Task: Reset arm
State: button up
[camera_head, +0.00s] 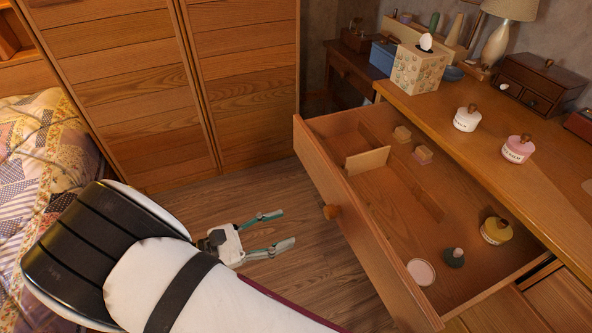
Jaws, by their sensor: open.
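My gripper (276,231) is open and empty, its two teal-and-grey fingers spread apart. It is above the wooden floor, left of the pulled-out drawer and apart from it. My white and black arm fills the lower left and hides part of the floor and the bed. The open wooden drawer (318,168) has a round knob (332,212) on its front. Inside it are low dividers, small blocks, a yellow jar (496,231), a dark green item (453,258) and a pale pink round item (421,272).
A dresser top (438,108) carries a tissue box (418,70), white jar (466,118), pink jar (518,149) and a lamp. A quilted bed (42,160) is at left, tall wooden cabinet doors (240,80) behind. Floor (270,190) between cabinet and drawer is clear.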

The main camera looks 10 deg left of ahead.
jog(key=shift+w+r, duration=0.1)
jog(key=w+d+r+m+g+y, duration=0.2)
jog(key=d+r+m+g+y, duration=0.3)
jog(key=d+r+m+g, duration=1.1)
jog(key=s+d+r+t+y, duration=0.1)
jog(key=s+d+r+y, duration=0.1)
jog(key=s+d+r, duration=0.35)
jog(key=s+d+r+t+y, duration=0.2)
jog(key=d+r+y, duration=0.1)
jog(key=d, duration=0.6)
jog(key=s+d+m+t+y, duration=0.35)
jog(key=s+m, duration=0.35)
jog(key=s, duration=0.5)
notch_tip(320, 180, up, 20)
jog(key=a+t+y+p, duration=0.1)
jog(key=t+p, duration=0.2)
jog(key=p, duration=1.5)
jog(key=shift+s+r, duration=0.15)
jog(key=shift+r, duration=0.1)
